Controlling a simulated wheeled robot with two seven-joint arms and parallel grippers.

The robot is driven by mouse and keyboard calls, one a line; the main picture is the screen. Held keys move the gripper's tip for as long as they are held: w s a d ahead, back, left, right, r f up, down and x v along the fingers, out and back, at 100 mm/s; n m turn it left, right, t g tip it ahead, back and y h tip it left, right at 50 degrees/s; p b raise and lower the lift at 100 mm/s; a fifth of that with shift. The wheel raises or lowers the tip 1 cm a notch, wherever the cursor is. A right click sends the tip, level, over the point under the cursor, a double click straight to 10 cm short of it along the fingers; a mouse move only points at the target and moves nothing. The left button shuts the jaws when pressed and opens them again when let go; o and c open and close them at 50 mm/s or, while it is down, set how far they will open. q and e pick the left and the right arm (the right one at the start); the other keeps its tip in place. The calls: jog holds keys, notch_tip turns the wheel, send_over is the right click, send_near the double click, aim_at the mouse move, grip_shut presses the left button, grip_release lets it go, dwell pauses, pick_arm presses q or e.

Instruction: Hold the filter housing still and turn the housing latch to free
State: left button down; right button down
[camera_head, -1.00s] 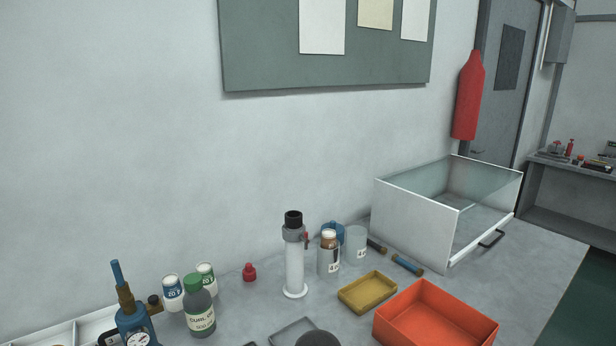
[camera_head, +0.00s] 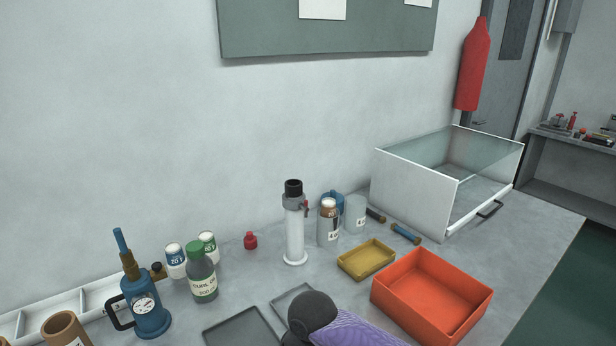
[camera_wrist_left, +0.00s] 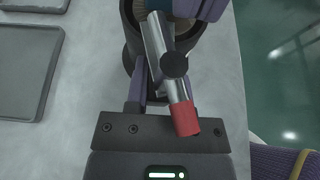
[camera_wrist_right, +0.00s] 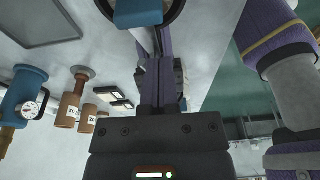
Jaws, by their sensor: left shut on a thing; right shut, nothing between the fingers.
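The filter housing (camera_wrist_left: 128,52) is a round dark body with a tan inside, at the top of the left wrist view. The housing latch (camera_wrist_left: 158,45) is a metal bar with a dark round knob and a red end (camera_wrist_left: 185,118), lying across it. My left gripper (camera_wrist_left: 160,90) is shut on the housing, its fingers apart; the grip point is partly hidden under the latch. In the right wrist view the dark rim and a blue part (camera_wrist_right: 140,13) show at the top. My right gripper (camera_wrist_right: 157,75) is shut and empty, its tips close to the housing. Contact with the latch is unclear.
An orange bin (camera_head: 432,292), a yellow tray (camera_head: 366,260) and grey trays (camera_head: 243,328) lie on the bench. A white column (camera_head: 295,235), bottles, a blue gauge jug (camera_head: 150,312) and a clear-sided box (camera_head: 415,190) stand behind.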

jog(key=shift+w+a, duration=0.6)
jog(key=shift+w, duration=0.2)
jog(key=shift+w+a, duration=0.1)
dwell(0.4)
jog(key=shift+w+d, duration=0.2)
jog(key=shift+w, duration=0.1)
notch_tip(320, 180, up, 6)
jog(key=shift+s+a, duration=0.1)
